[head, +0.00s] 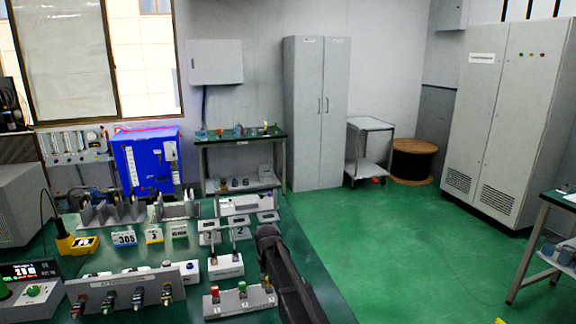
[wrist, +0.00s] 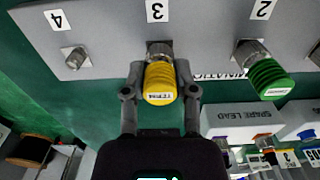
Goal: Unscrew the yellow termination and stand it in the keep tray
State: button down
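The yellow termination (wrist: 160,84) is on the metal connector under label 3 of a grey panel (wrist: 105,40) in the wrist view. It is in line with that connector and appears seated on it. My gripper (wrist: 160,72) has one finger on each side of the yellow body, and the fingers lean in and look closed on it. A green termination (wrist: 268,76) sits on the connector under label 2. The connector under label 4 (wrist: 74,56) is bare. In the head view my dark arm reaches over the bench; its fingertips cannot be made out. I cannot surely identify the keep tray.
A box marked SPARE LEAD (wrist: 242,118) lies below the green termination. In the head view, the green bench (head: 200,262) carries a grey stand with coloured caps (head: 240,302), a panel with several connectors (head: 122,294) and a yellow device (head: 76,243).

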jog(key=shift+r, duration=0.15)
jog(key=shift+r+p, duration=0.55)
jog(key=shift+p, duration=0.15)
jog(key=shift+r+p, duration=0.55)
jog(key=shift+r+p, duration=1.7)
jog(key=shift+p, duration=0.05)
jog(key=shift+r, duration=0.15)
jog(key=shift+r+p, duration=0.6)
jog(key=shift+p, duration=0.1)
jog(key=shift+s, duration=0.1)
